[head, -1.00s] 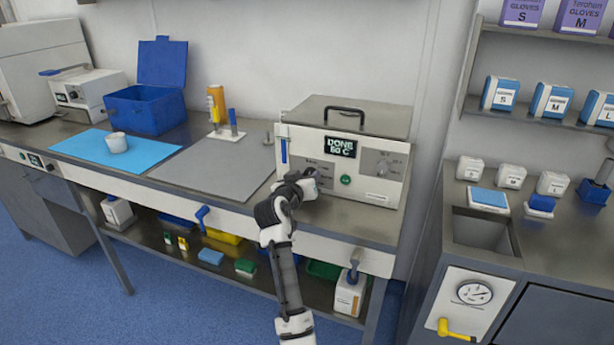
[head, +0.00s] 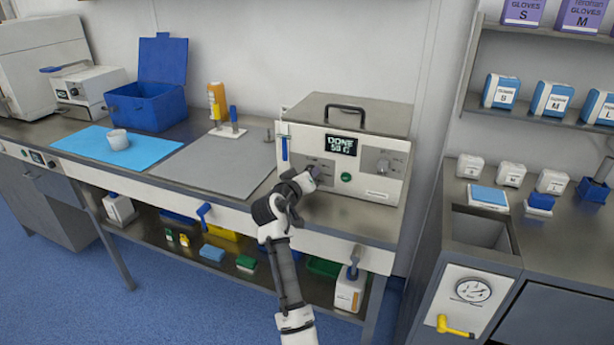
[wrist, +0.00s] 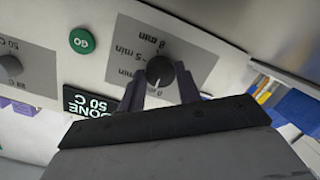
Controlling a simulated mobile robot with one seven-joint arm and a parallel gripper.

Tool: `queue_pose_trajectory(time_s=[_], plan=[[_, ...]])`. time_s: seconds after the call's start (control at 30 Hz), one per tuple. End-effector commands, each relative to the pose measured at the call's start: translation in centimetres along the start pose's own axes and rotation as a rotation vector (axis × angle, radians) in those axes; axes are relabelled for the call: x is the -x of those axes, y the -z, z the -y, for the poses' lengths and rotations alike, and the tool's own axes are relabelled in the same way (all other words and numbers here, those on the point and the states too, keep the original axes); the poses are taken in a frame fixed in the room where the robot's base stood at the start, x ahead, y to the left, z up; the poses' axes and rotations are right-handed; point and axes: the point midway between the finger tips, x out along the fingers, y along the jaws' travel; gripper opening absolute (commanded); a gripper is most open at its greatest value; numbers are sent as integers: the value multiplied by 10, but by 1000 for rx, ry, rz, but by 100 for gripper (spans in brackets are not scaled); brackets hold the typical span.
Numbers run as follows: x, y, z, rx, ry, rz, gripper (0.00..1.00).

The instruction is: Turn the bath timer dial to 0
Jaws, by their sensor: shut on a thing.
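The bath (head: 363,117) is a pale box with a metal lid and a display reading DONE 50 C. Its timer dial is a dark round knob with a pale pointer mark, seen in the wrist view (wrist: 159,70) on a grey panel printed with minute labels. The wrist picture is upside down, and the mark points toward the picture's bottom; I cannot tell exactly which label it meets. My gripper (wrist: 160,88) is shut on the dial, one finger on each side. In the head view my gripper (head: 314,174) covers most of the dial.
A green GO button (head: 346,177) and a second knob (head: 383,166) on a 50 C panel sit right of the timer dial. A blue tool (head: 284,149) stands at the bath's left edge.

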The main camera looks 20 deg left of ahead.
Motion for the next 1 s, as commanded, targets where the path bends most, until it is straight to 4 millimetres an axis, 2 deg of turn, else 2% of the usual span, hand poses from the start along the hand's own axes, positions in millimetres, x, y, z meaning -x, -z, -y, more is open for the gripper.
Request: queue_pose_trajectory(time_s=[0.03,0.07,0.23,0.53,0.67,0.77,1.0], plan=[[0,-1,1,3,1,1,10],[0,-1,1,3,1,1,34],[0,-1,1,2,1,1,55],[2,0,0,0,1,-1,55],[12,-1,2,-1,1,-2,55],[29,-2,2,-1,1,-3,55],[85,-2,3,-2,3,-3,55]])
